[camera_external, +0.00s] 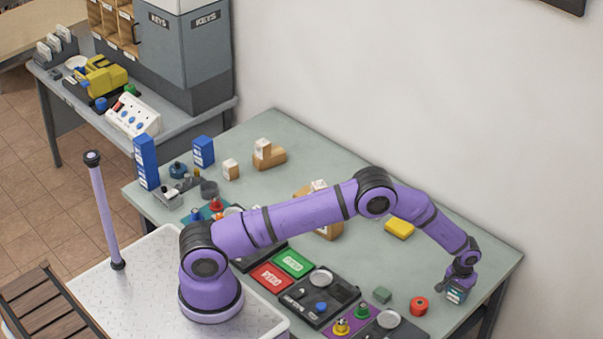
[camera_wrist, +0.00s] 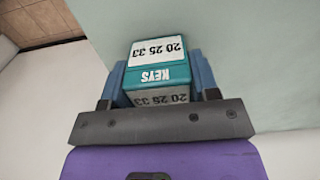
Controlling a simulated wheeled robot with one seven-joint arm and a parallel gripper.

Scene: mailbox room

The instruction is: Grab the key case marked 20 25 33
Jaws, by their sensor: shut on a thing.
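The key case (camera_wrist: 155,73) is a teal box with white labels reading 20 25 33 and KEYS in the wrist view. My gripper (camera_wrist: 160,80) is shut on it, with one blue finger at each side. In the outside view my gripper (camera_external: 459,281) points down at the right end of the table, and the teal key case (camera_external: 455,294) shows between the fingers. I cannot tell for certain whether the case touches the table or is just above it.
A black tray (camera_external: 320,297) and red and green boxes lie farther left. The table's right edge is close.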

